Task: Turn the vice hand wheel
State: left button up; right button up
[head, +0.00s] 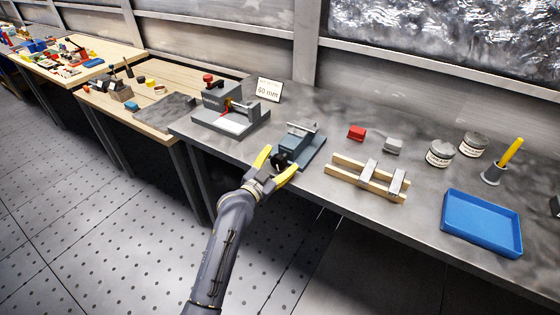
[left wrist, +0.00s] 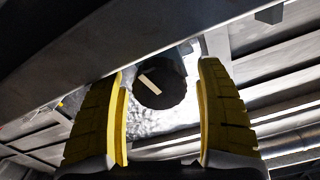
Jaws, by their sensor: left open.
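The grey-blue vice (head: 298,147) stands at the front edge of the metal bench. My left gripper (head: 281,163) is at the near end of the vice, with its two yellow fingers spread apart. In the left wrist view, a dark round hand wheel (left wrist: 160,85) with a pale stripe shows between the two fingers of the left gripper (left wrist: 162,95). A gap is visible on both sides of the wheel, and I see no contact. My right gripper is not in view.
A larger grey device (head: 232,112) with a red knob stands left of the vice, near a "60 mm" sign (head: 269,90). To the right are wooden rails (head: 350,183), a red block (head: 356,133), two jars and a blue tray (head: 482,224). The floor before the bench is clear.

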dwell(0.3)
pick_arm(q)
jog(key=c, duration=1.3)
jog(key=shift+n, duration=0.7)
jog(key=n, duration=0.2)
jog(key=shift+n, duration=0.3)
jog(key=shift+w+r+n, duration=0.1)
jog(key=shift+n, duration=1.3)
